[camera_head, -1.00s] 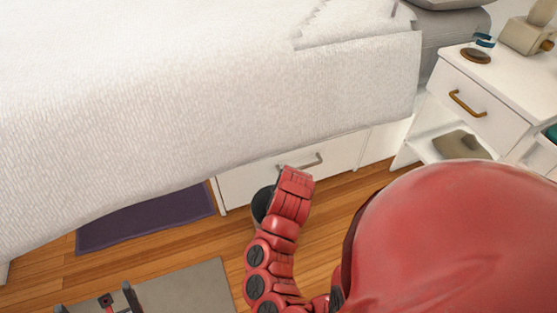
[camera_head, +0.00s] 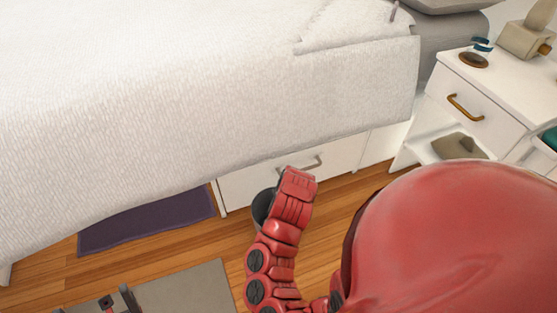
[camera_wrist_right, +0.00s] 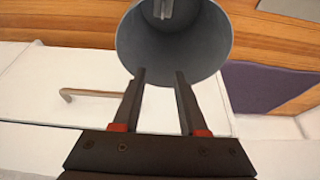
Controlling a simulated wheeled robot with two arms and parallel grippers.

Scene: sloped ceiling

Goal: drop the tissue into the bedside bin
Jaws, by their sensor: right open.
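The bin (camera_wrist_right: 185,40) is a grey round container, seen into from above in the right wrist view. A small pale grey piece (camera_wrist_right: 163,9) shows inside it at the top edge; I cannot tell if it is the tissue. My right gripper (camera_wrist_right: 160,75) is open and empty, its fingertips at the bin's rim. In the head view the bin (camera_head: 262,206) stands on the floor beside the bed, partly hidden by my red right wrist, which also hides the right gripper. My left gripper (camera_head: 97,300) is open at the bottom left, partly cut off.
A bed (camera_head: 200,90) with a white cover and a drawer (camera_head: 290,175) under it lies beyond the bin. A white nightstand (camera_head: 478,105) stands at the right. A purple mat (camera_head: 148,220) and a grey rug (camera_head: 190,290) lie on the wooden floor (camera_head: 330,215).

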